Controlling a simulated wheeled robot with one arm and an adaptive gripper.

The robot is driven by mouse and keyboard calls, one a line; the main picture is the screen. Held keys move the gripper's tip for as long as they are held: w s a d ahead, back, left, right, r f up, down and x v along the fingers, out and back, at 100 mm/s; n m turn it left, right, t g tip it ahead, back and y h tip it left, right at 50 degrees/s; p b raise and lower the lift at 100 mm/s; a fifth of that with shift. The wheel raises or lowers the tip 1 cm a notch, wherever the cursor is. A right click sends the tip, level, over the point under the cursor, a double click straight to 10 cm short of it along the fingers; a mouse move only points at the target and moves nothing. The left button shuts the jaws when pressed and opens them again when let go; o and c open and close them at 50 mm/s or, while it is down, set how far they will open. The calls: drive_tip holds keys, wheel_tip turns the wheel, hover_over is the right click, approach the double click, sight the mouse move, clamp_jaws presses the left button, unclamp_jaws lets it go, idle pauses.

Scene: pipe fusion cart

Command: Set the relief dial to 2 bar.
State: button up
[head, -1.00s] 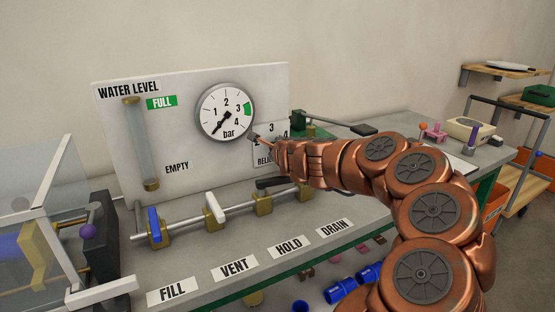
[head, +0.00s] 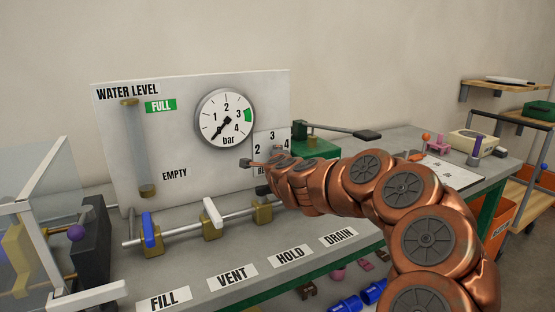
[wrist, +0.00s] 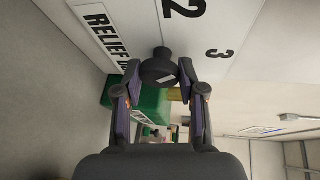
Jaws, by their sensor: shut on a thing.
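The relief dial's white plate (head: 271,137) is right of the pressure gauge, with 2, 3 and 4 visible in the head view. In the wrist view, its black knob (wrist: 160,70) sits between my gripper's fingertips (wrist: 160,66), and the gripper is shut on it. A white mark shows on the knob; I cannot tell exactly which number it points to. The 2 (wrist: 185,8) and the 3 (wrist: 219,54) show near the knob. In the head view my gripper (head: 262,163) covers the knob and part of the RELIEF label.
The gauge (head: 225,118) has its needle low, near 1 or below. A pipe with a blue-handled valve (head: 151,232) and a white-handled valve (head: 212,215) runs below the panel. A green device with a lever (head: 318,141) stands behind my arm.

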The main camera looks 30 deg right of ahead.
drive_tip(key=o, duration=1.1)
drive_tip(key=shift+o, duration=0.2)
drive_tip(key=shift+o, duration=0.7)
drive_tip(key=shift+h, duration=0.3)
drive_tip(key=r, duration=1.1)
drive_tip(key=shift+s+d, duration=0.3)
drive_tip(key=shift+s+r, duration=0.25)
drive_tip(key=shift+c, duration=0.7)
drive_tip(key=shift+w+f, duration=0.3)
drive_tip(key=shift+w, duration=0.1)
drive_tip(key=shift+a, duration=0.1)
drive_tip(key=shift+w+a+f, duration=0.1)
drive_tip(key=shift+a+f, duration=0.05)
drive_tip(key=shift+f, duration=0.1)
